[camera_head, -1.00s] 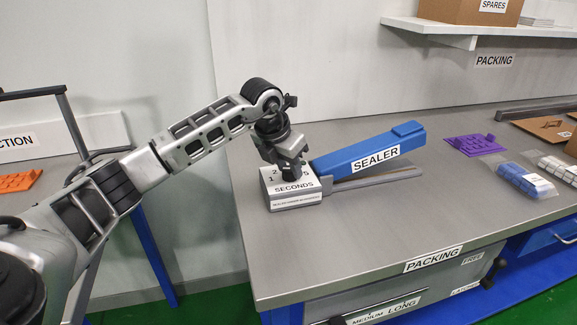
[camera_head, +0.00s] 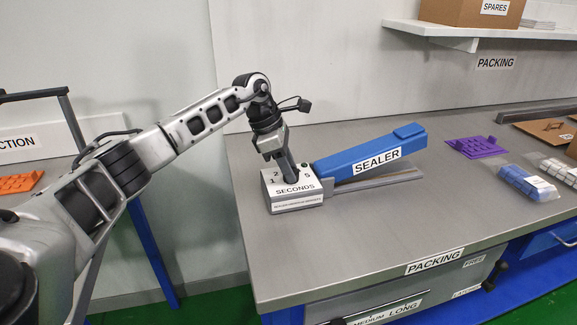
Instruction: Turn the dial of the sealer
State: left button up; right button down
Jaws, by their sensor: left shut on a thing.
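The sealer (camera_head: 362,161) stands on the grey packing table, with a blue arm raised at a slant and a grey bed below it. At its left end is a light grey box (camera_head: 297,203) with a dial face marked in seconds; the figures 1, 2 and 5 show. My left gripper (camera_head: 290,178) points down over this face and is shut on the dial, which the fingers largely hide. I cannot read the dial's setting. My right gripper is not in view.
A purple tray (camera_head: 476,147) and bagged blue items (camera_head: 527,183) lie at the right of the table (camera_head: 390,225). The table front is clear. A shelf (camera_head: 470,36) with a spares box (camera_head: 470,12) hangs above. An orange part (camera_head: 20,182) lies at far left.

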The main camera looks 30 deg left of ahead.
pick_arm(q)
jog(key=shift+w+r+m+g+h, duration=0.1)
jog(key=shift+m+g+h, duration=0.3)
jog(key=shift+m, duration=1.1)
jog(key=shift+a, duration=0.1)
jog(key=o, duration=1)
jog(key=v, duration=1.6)
jog(key=shift+w+d, duration=0.15)
jog(key=shift+d, duration=0.05)
